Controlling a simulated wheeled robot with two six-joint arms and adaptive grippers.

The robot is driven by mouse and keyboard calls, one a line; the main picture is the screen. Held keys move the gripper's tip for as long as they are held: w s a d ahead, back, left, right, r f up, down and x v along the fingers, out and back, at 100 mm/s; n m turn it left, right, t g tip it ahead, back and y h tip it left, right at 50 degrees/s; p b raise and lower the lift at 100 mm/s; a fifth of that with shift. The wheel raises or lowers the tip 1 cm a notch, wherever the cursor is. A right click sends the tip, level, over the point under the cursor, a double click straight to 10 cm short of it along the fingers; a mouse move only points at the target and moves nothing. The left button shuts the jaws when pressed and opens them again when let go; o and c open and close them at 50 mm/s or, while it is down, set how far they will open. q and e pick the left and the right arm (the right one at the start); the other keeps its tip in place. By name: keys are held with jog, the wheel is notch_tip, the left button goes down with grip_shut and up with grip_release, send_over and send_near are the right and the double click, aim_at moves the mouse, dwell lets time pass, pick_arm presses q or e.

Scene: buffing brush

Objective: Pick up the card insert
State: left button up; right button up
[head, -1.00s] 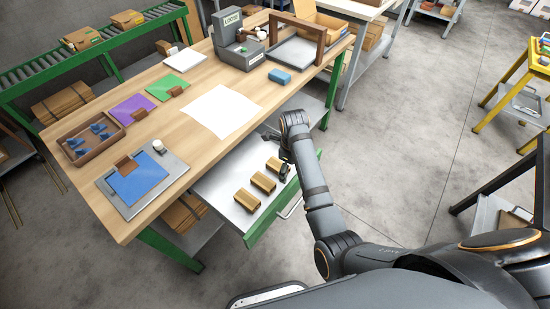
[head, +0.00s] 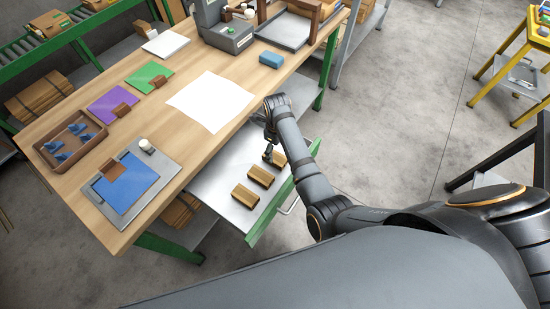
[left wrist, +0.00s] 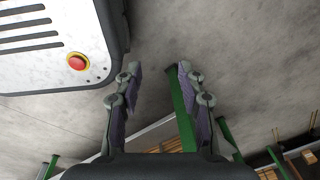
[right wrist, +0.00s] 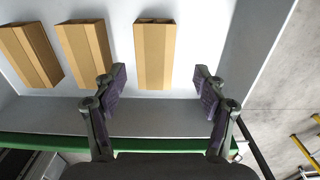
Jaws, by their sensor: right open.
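Three tan folded card inserts lie in a row in the open drawer: a near one (head: 245,196), a middle one (head: 261,177) and a far one (head: 278,160). In the right wrist view the far insert (right wrist: 154,55) lies ahead between the finger lines, with the other two (right wrist: 84,52) (right wrist: 32,55) to its left. My right gripper (head: 268,150) is open and empty over the drawer, by the far insert. The fingers show apart in the right wrist view (right wrist: 161,78); contact does not show. My left gripper (left wrist: 160,75) is open and empty, away from the inserts.
The drawer (head: 214,187) has a raised green front. Above it, the wooden workbench (head: 190,131) carries a white sheet (head: 212,101), coloured sheets, a tray (head: 56,162) with blue pieces, a blue block (head: 271,60) and a grey machine (head: 225,32).

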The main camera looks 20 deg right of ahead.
aim_at(275, 157)
jog(key=f, duration=0.4)
jog(key=shift+s+a+f, duration=0.1)
jog(key=shift+a+f, duration=0.2)
jog(key=shift+f, duration=0.05)
jog(key=c, duration=1)
